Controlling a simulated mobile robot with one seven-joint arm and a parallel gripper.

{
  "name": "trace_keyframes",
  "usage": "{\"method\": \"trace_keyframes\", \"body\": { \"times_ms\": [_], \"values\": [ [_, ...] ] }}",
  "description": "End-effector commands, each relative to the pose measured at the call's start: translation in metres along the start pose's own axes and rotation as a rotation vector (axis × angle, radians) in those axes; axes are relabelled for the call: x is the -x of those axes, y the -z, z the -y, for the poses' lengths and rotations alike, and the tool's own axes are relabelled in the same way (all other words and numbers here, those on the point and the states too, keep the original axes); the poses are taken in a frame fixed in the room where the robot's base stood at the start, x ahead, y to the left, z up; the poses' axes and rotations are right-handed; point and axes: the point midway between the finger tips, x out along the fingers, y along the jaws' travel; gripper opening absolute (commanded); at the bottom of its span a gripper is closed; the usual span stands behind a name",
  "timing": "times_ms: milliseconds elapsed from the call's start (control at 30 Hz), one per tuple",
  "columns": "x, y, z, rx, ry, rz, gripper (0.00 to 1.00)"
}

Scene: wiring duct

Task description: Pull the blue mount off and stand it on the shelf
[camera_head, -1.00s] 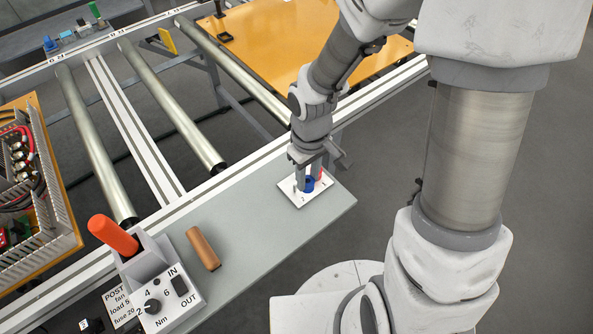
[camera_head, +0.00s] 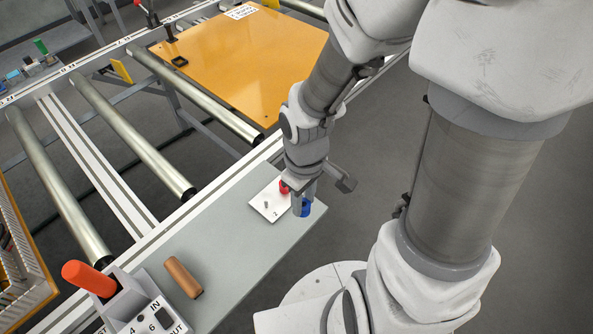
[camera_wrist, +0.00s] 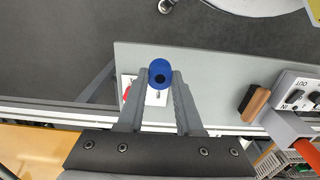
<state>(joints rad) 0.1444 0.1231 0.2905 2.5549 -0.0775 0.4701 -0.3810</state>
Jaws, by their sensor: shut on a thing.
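My gripper (camera_head: 303,208) points down over the grey shelf and is shut on the blue mount (camera_head: 305,209). In the wrist view the blue mount (camera_wrist: 161,71) sits between the two fingertips, with a dark hole in its end. The white plate marked 2 (camera_head: 266,209) lies on the shelf to the left of the blue mount, with a small bare grey peg on it. The blue mount is clear of this peg, near the shelf's right edge. I cannot tell whether it touches the shelf. A red mount (camera_head: 284,187) is on the plate, partly behind my gripper.
The grey shelf (camera_head: 225,250) has free room between the plate and a brown wooden-looking handle (camera_head: 184,277). An orange-handled tool in a grey holder (camera_head: 90,278) stands at lower left. Rollers and an orange panel (camera_head: 245,65) lie beyond the shelf's rail.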

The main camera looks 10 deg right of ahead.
Motion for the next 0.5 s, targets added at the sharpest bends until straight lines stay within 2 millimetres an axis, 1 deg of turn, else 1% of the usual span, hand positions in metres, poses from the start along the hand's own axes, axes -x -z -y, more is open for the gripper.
{"method": "trace_keyframes", "body": {
  "times_ms": [500],
  "values": [
    [0.021, 0.000, 0.000, 0.000, 0.000, 0.000, 0.00]
  ]
}}
